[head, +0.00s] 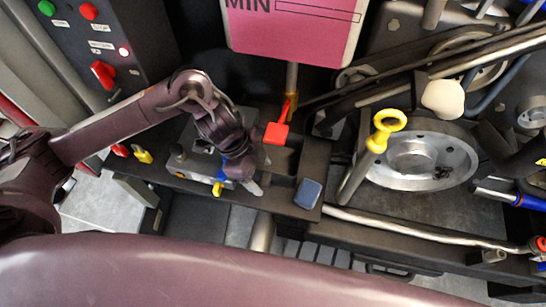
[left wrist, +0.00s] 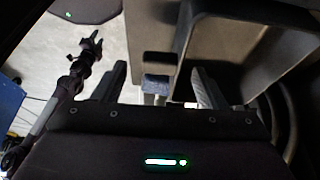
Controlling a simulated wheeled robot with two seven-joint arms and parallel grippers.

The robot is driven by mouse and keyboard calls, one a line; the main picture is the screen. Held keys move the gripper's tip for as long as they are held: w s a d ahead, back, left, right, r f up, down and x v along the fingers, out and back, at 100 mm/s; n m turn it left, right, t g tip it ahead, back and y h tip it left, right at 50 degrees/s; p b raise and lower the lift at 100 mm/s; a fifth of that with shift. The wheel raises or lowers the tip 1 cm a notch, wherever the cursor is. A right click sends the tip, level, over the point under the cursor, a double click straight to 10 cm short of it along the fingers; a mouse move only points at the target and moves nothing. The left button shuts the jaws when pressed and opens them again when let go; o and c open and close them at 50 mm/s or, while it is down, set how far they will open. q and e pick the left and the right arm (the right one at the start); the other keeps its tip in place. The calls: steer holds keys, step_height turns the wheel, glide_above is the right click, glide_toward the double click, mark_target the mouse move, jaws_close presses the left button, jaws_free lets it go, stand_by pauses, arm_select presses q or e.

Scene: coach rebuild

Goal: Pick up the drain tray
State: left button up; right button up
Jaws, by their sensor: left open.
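My left gripper (head: 240,188) is over the dark frame at the middle left in the head view. In the left wrist view its two fingers (left wrist: 160,90) stand apart. A blue-grey block (left wrist: 156,84) shows between them, and I see no finger closed on it. A large grey, tray-like shape with raised walls (left wrist: 245,38) fills the upper right of that view. It may be the drain tray, but I cannot tell for sure. A slim dark arm ending in a small gripper (left wrist: 92,42) shows at the left there, apparently my right one; its jaws are too small to read.
A pink sign (head: 292,28) hangs at the top, with a red tag (head: 276,133) below. A control box (head: 95,35) stands upper left. A blue-grey pad (head: 308,193) sits on the frame, right of my gripper. A pulley (head: 420,157) and yellow ring-topped handle (head: 389,121) crowd the right.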

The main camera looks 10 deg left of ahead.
mark_target(264, 178)
arm_select(q)
steer(key=x, duration=0.2)
steer(key=shift+d+f, duration=0.15)
steer(key=shift+f, duration=0.2)
steer(key=shift+d+f, duration=0.15)
steer(key=shift+f, duration=0.2)
steer(key=c, duration=1.2)
arm_select(e)
steer(key=shift+w+a+r, duration=0.1)
steer(key=shift+w+a, duration=0.1)
steer(key=shift+w, duration=0.45)
